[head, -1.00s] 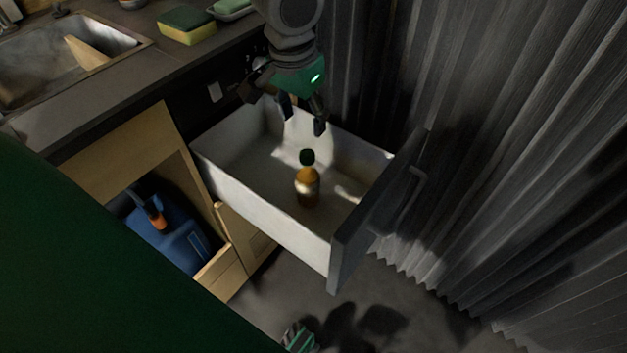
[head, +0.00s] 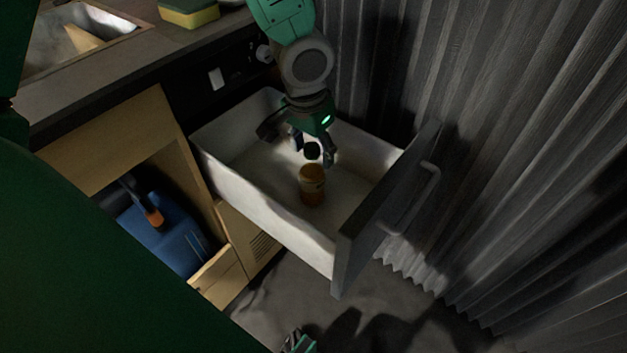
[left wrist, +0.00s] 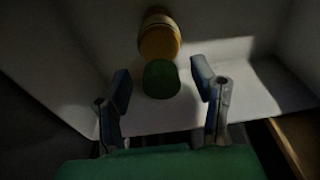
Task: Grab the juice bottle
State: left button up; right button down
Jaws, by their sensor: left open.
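The juice bottle (head: 312,186) is orange with a dark green cap and stands in the open white drawer (head: 262,207). My left gripper (head: 314,150) is open and reaches down into the drawer from above, with its fingers around the level of the cap. In the left wrist view the bottle (left wrist: 159,40) lies ahead, and its green cap (left wrist: 161,79) shows between the two spread fingertips (left wrist: 161,76), with a gap on both sides. No finger visibly touches the bottle.
The drawer's dark front panel with a handle (head: 418,197) stands at the right, near a grey pleated curtain (head: 500,130). A counter with a sink and a yellow-green sponge (head: 190,13) is at the upper left. A blue container (head: 165,238) sits in the open cupboard below.

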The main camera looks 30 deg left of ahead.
pick_arm(q)
jog(key=shift+a, duration=0.1)
grip_shut()
